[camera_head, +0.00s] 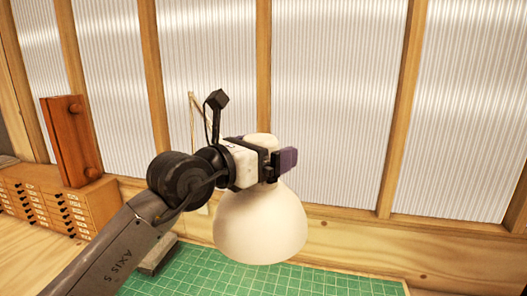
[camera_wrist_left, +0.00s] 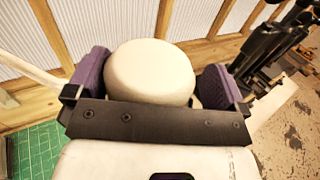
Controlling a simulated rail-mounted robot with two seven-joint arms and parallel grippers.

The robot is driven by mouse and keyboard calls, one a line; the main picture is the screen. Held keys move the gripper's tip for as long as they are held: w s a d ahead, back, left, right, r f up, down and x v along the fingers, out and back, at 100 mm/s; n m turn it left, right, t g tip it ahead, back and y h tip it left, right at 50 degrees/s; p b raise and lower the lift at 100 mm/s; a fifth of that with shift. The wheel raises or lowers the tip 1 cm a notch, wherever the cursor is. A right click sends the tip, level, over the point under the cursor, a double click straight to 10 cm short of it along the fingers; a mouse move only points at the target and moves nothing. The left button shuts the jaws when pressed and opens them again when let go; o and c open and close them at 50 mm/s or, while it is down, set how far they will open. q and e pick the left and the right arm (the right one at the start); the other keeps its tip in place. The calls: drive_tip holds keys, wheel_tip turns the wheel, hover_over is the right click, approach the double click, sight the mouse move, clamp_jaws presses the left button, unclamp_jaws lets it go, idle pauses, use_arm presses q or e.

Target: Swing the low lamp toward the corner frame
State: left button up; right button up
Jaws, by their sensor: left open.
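The low lamp has a cream dome shade (camera_head: 260,225) hanging over the green mat, with a rounded cream top above it. My left gripper (camera_head: 263,155) is at that top. In the left wrist view the rounded cream top (camera_wrist_left: 150,72) sits between the two purple finger pads of the left gripper (camera_wrist_left: 157,85). The fingers are open, one on each side, and I cannot tell whether either touches. A pale rod (camera_wrist_left: 30,70) shows at the left of that view. I cannot tell which timber is the corner frame. My right gripper is not clearly seen.
A green gridded mat (camera_head: 200,275) lies below the lamp. A wooden drawer cabinet (camera_head: 45,200) with an upright reddish-brown block (camera_head: 70,140) stands at left. A grey bar (camera_head: 157,255) lies by the mat. Ribbed panels in wooden framing (camera_head: 395,115) close the back.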

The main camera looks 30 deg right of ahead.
use_arm(q)
drive_tip(key=shift+a, duration=0.1)
use_arm(e)
drive_tip(key=f+b, duration=0.5)
drive_tip(key=shift+a, duration=0.2)
drive_tip(key=shift+d+f, duration=0.1)
drive_tip(key=shift+f, duration=0.1)
use_arm(q)
drive_tip(key=v, duration=1.3)
drive_tip(key=shift+a, duration=0.3)
drive_tip(key=shift+s+r, duration=0.1)
drive_tip(key=shift+r, duration=0.05)
